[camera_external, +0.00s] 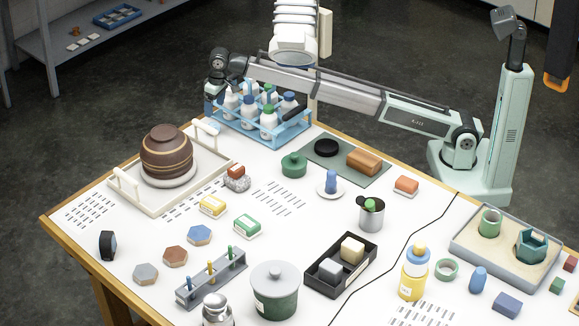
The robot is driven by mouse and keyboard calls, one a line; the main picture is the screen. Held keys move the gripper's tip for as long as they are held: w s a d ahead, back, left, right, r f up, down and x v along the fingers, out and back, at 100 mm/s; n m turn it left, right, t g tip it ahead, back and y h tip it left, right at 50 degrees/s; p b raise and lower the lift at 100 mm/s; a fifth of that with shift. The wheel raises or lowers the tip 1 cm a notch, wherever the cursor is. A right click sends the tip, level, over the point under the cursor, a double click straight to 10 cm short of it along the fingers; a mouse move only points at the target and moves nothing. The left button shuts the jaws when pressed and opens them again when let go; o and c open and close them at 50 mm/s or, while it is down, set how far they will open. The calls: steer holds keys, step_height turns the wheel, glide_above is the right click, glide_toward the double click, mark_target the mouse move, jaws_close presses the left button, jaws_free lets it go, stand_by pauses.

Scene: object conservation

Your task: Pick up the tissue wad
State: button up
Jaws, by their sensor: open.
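I cannot make out a tissue wad for certain. The nearest in look is a pale grey, rough lump (237,184) left of the table's middle, with a small red-brown block (236,171) on top of it. My gripper (212,90) is open at the far left end of my arm, small in the view, beside the left end of the blue bottle rack (262,134). It is well behind the lump and apart from it. Its fingertips are hard to see. The insides of the lidded pots are hidden.
The rack holds several white bottles. A brown pot (167,150) stands in a white tray (122,182) at left. A black cable (405,244) crosses the right side.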

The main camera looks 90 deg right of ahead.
mark_target(213, 124)
steer(key=f, duration=0.6)
steer(key=w+f, duration=0.1)
steer(key=f, duration=0.2)
steer(key=shift+d+f, duration=0.3)
steer(key=shift+f, duration=0.05)
steer(key=shift+c, duration=0.5)
steer(key=c, duration=1)
